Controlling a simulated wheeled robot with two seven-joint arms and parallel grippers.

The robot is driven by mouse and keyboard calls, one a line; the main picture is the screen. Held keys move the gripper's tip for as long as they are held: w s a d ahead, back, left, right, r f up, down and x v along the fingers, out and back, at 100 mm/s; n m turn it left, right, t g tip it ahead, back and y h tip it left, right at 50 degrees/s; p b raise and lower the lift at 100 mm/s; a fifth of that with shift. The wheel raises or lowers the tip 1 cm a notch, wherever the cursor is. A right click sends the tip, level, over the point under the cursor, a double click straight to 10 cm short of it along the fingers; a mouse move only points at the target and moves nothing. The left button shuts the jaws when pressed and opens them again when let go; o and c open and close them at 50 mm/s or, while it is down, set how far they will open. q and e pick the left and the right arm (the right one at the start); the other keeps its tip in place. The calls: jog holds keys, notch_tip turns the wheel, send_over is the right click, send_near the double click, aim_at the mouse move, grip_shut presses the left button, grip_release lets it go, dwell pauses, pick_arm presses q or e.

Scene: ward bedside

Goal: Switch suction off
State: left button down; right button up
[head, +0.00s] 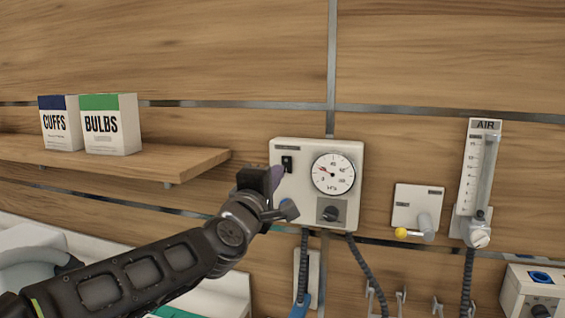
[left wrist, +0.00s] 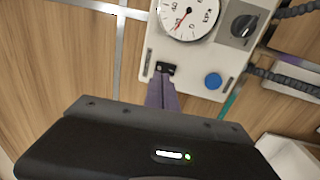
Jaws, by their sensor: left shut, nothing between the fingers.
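The suction unit (head: 298,150) is a pale wall box with a round kPa gauge (head: 333,174), a dark knob (head: 330,213) and a small black rocker switch (head: 287,163) at its upper left. My left gripper (head: 277,178) is shut and empty, its purple-grey fingertips just below the switch. In the left wrist view the fingers (left wrist: 162,95) point at the switch (left wrist: 166,69), with the tips at or very near it; I cannot tell if they touch. The gauge (left wrist: 188,17), knob (left wrist: 244,26) and a blue button or cap (left wrist: 213,81) also show there. My right gripper is not in view.
A wooden shelf (head: 185,161) with CUFFS (head: 58,125) and BULBS (head: 110,127) boxes is to the left. Right of the unit are a wall plate (head: 416,200) with a yellow-tipped lever and an AIR flowmeter (head: 477,170). Dark hoses (head: 304,260) hang below.

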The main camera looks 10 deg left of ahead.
aim_at(286, 160)
pick_arm(q)
jog(key=w, duration=0.3)
jog(key=w+p, duration=0.1)
jog(key=w, duration=0.1)
jog(key=shift+d+r, duration=0.15)
jog(key=shift+r, duration=0.15)
jog(key=shift+w+r, duration=0.15)
jog(key=shift+r, duration=0.05)
jog(key=shift+f, duration=0.1)
